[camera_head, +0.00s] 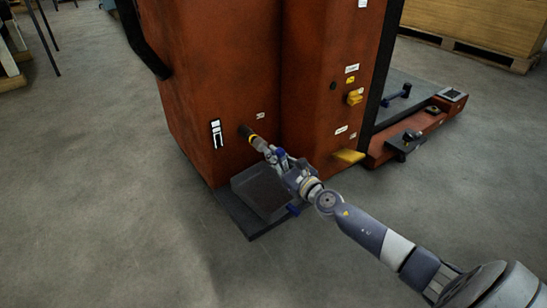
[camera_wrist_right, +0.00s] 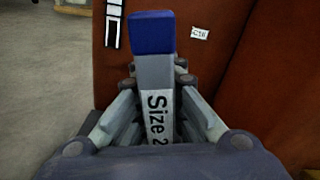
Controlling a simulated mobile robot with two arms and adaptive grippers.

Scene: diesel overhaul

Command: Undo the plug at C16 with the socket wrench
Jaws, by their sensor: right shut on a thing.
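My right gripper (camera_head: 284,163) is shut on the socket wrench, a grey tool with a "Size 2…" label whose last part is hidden. In the right wrist view the wrench (camera_wrist_right: 155,75) stands between the fingers, its blue end pointing up. The plug itself is hidden behind the tip. My left gripper is out of view.
A black-and-white gauge strip (camera_head: 216,134) is on the face to the left. Yellow fittings (camera_head: 347,157) stick out on the right. A low red platform (camera_head: 430,122) stands farther right. Floor at left is clear.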

